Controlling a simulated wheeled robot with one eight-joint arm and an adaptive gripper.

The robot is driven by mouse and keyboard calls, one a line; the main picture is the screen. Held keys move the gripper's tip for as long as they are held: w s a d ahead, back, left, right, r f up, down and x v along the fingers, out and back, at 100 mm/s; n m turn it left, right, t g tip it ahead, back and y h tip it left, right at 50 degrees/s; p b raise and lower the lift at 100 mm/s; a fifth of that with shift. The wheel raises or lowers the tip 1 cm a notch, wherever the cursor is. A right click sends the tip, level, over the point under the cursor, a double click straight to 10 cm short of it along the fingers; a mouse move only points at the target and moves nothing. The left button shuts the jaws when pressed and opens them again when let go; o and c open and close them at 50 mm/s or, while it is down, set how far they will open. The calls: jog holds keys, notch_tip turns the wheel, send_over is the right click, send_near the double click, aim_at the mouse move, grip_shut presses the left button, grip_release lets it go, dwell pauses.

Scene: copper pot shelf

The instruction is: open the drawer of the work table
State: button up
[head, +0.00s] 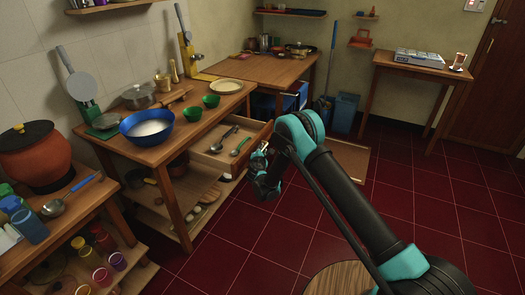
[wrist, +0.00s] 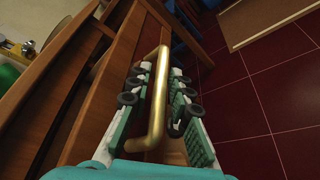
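The work table (head: 172,110) is wooden and stands against the tiled wall in the head view. Its drawer (head: 212,165) is pulled partway out, with metal and green-handled utensils inside. My gripper (head: 262,160) is at the drawer's front; my arm link partly hides this area. In the wrist view the brass bar handle (wrist: 158,100) runs between the two fingers of my gripper (wrist: 160,80). The fingers are apart around the handle, with a visible gap on its right side. Contact on the left side is unclear.
A blue bowl (head: 147,128), green bowls and a wooden rolling pin are on the table top. A lower shelf (head: 190,205) holds pans and boards. A side table (head: 70,205) with an orange pot stands at left. Red floor (head: 260,240) is clear in front of the drawer.

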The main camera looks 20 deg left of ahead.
jog(key=v, duration=1.2)
jog(key=shift+a, duration=0.1)
